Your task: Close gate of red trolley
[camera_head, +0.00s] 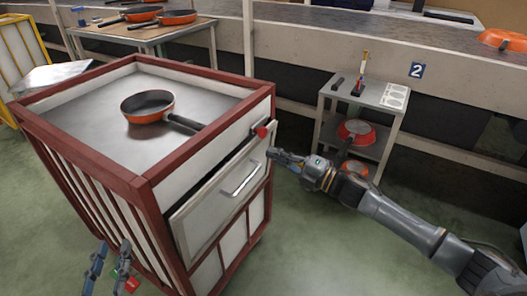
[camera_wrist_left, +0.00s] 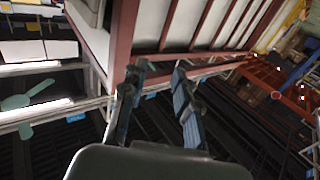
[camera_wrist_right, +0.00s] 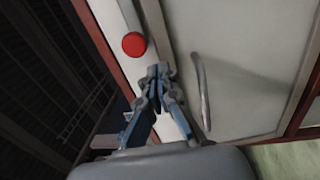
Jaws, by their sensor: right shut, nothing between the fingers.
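The red trolley (camera_head: 145,186) stands at the left in the head view, with a red frame and pale panels. Its gate (camera_head: 212,204) is a pale panel with a metal handle (camera_head: 241,180). The gate looks slightly ajar, tilted out from the frame. A red knob (camera_head: 262,132) sits at the frame's upper right; it also shows in the right wrist view (camera_wrist_right: 134,44). My right gripper (camera_head: 272,153) is shut and empty by the gate's right edge, below the knob; contact is unclear. My left gripper (camera_head: 108,258) is open and empty, low beside the trolley's left side.
An orange pan (camera_head: 147,106) lies on the trolley top. A small side table (camera_head: 360,96) with red pans on its lower shelf stands right of the trolley. The conveyor (camera_head: 350,30) runs along the back.

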